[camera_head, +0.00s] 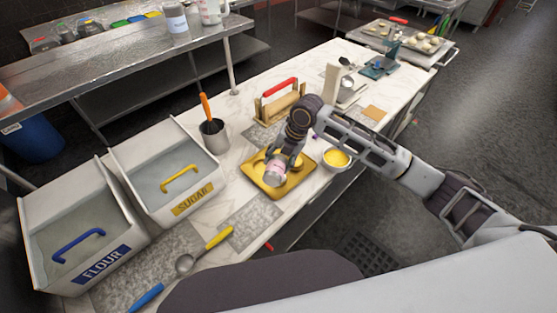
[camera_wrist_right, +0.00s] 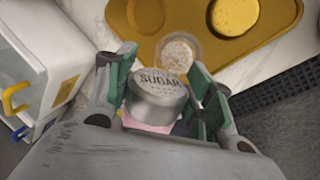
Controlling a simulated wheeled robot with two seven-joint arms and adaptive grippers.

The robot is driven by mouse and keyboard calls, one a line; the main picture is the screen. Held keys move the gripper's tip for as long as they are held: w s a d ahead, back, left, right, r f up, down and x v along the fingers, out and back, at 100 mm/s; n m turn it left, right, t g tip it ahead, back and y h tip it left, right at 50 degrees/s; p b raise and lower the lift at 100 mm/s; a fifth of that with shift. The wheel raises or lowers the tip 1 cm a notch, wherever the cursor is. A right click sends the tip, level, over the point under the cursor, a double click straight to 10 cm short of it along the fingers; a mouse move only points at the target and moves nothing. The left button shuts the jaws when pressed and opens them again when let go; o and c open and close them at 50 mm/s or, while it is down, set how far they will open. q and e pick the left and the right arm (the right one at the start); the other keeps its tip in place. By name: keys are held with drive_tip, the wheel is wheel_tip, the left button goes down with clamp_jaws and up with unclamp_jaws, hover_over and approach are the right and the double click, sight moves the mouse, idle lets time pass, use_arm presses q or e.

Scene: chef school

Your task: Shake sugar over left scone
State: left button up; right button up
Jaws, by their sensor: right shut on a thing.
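My right gripper (camera_head: 278,160) is shut on the sugar shaker (camera_head: 273,176), a small pink-and-silver can, held over the yellow tray (camera_head: 297,181). In the right wrist view, the gripper (camera_wrist_right: 163,85) has a green finger on each side of the shaker (camera_wrist_right: 158,98), whose metal top reads "SUGAR". A whitish speckled disc (camera_wrist_right: 180,50) shows just beyond the shaker's top. In the head view the arm and shaker partly hide the scones. My left gripper is out of view.
A bowl of yellow contents (camera_head: 337,159) stands right of the tray. Left are the sugar bin (camera_head: 193,207), the flour bin (camera_head: 103,265) and a grey cup with an orange-handled tool (camera_head: 214,140). A red-handled wooden rack (camera_head: 279,103) stands behind.

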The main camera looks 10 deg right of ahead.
drive_tip(key=shift+s+a, duration=0.5)
drive_tip(key=shift+a, duration=0.25)
drive_tip(key=shift+w+d, duration=0.65)
drive_tip(key=shift+d, duration=0.35)
drive_tip(key=shift+s+a, duration=0.7)
drive_tip(key=shift+a, duration=0.35)
drive_tip(key=shift+w+d, duration=0.7)
drive_tip(key=shift+d, duration=0.35)
drive_tip(key=shift+r+n+t+h, duration=0.25)
drive_tip(key=shift+r+t+h, duration=0.4)
drive_tip(key=shift+t, duration=0.5)
drive_tip(key=shift+r+n+t+h, duration=0.25)
drive_tip(key=shift+r+t+h, duration=0.2)
drive_tip(key=shift+r+t, duration=0.55)
drive_tip(key=shift+r+t+h, duration=0.6)
drive_tip(key=shift+r+t, duration=0.15)
drive_tip(key=shift+t, duration=0.7)
